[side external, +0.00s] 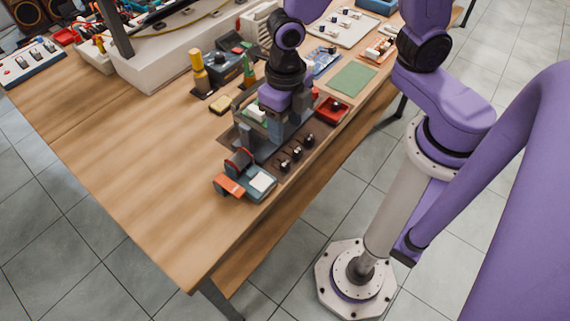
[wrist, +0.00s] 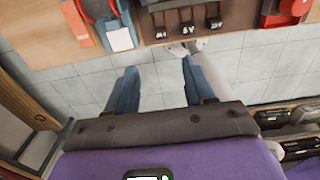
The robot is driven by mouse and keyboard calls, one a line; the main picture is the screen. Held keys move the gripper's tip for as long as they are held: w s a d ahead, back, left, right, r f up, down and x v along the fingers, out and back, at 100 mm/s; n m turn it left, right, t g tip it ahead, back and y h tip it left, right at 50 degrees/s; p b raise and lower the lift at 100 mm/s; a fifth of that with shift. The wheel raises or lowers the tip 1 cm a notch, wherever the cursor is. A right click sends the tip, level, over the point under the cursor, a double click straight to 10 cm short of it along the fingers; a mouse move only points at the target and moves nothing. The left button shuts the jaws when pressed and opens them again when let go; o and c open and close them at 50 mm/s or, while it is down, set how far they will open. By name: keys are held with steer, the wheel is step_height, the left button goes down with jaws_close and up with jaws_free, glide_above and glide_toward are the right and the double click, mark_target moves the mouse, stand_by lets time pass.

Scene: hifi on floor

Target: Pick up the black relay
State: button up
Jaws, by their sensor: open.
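Three small black blocks with pale markings stand in a row near the table's front edge; the wrist view shows a left one (wrist: 160,24), a middle one (wrist: 187,20) and a right one (wrist: 213,16). They also show in the side view, the nearest block (side external: 283,165) lowest in the row. I cannot tell which is the black relay. My gripper (wrist: 159,66) is open and empty in the wrist view, its two blue-grey fingers apart and over the floor, short of the blocks. In the side view my gripper (side external: 272,122) is above the table behind the row, its fingertips unclear.
A teal device with a white pad (side external: 262,183) and an orange piece (side external: 229,187) lie left of the row. A red tray (side external: 331,110) lies right of it. A yellow-handled tool (side external: 198,70) stands behind. The table's front left is clear.

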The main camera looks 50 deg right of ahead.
glide_above(285, 163)
steer(key=f, duration=0.8)
steer(key=shift+s+a, duration=0.15)
steer(key=shift+s, duration=0.05)
steer(key=shift+w+f, duration=0.2)
steer(key=shift+f, duration=2.4)
jaws_close()
